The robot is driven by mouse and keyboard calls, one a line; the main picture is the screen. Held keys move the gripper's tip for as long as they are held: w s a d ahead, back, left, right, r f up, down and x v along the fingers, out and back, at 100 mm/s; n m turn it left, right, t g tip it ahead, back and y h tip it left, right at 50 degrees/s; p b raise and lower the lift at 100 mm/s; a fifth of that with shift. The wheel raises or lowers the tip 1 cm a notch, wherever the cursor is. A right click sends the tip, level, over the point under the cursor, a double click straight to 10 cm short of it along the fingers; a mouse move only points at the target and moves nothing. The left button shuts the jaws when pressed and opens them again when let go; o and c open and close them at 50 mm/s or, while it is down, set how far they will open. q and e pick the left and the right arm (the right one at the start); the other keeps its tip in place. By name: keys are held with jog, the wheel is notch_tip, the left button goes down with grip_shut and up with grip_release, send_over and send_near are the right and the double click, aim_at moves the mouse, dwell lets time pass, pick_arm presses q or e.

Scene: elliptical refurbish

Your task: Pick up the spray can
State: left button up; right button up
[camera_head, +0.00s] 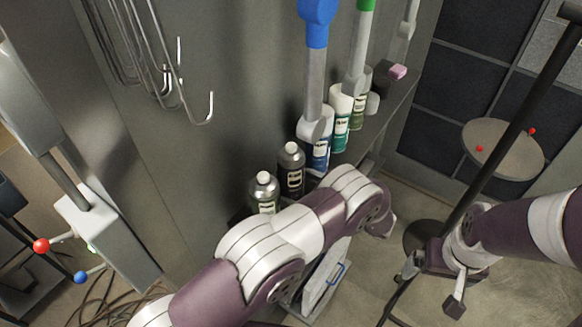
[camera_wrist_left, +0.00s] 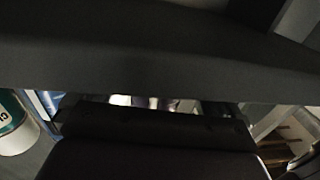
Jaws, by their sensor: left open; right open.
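Two dark rounded cans with white caps look like spray cans. The nearer can (camera_head: 264,192) and the farther can (camera_head: 291,169) stand upright on a narrow ledge; which one is meant I cannot tell. My left arm crosses in front of the ledge and hides the lower part of the nearer can. My left gripper (camera_head: 383,224) is at that arm's end, right of the cans; its fingers are mostly hidden and it holds nothing visible. My right gripper (camera_head: 432,281) is open and empty, low at the right, apart from the cans.
Blue-labelled (camera_head: 319,153), teal (camera_head: 340,120) and olive (camera_head: 358,107) bottles stand farther along the ledge, with a pink block (camera_head: 398,72) beyond. Long-handled brushes and metal hooks (camera_head: 210,108) are at the wall. A dark edge blocks much of the left wrist view.

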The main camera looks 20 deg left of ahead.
aim_at(285, 181)
pick_arm(q)
jog(key=a, duration=0.1)
jog(key=a+p, duration=0.1)
jog(key=a+r, duration=0.1)
jog(key=shift+w+a+p, duration=0.3)
jog(key=shift+p, duration=0.1)
jog(key=shift+w+a+f, duration=0.1)
jog(key=shift+a+f, duration=0.1)
jog(key=shift+a, duration=0.1)
jog(key=shift+d+f, duration=0.1)
jog(key=c, duration=1.2)
pick_arm(e)
notch_tip(285, 181, up, 3)
jog(key=shift+a+r, duration=0.1)
pick_arm(q)
jog(key=shift+o, duration=0.2)
jog(key=shift+w, duration=0.1)
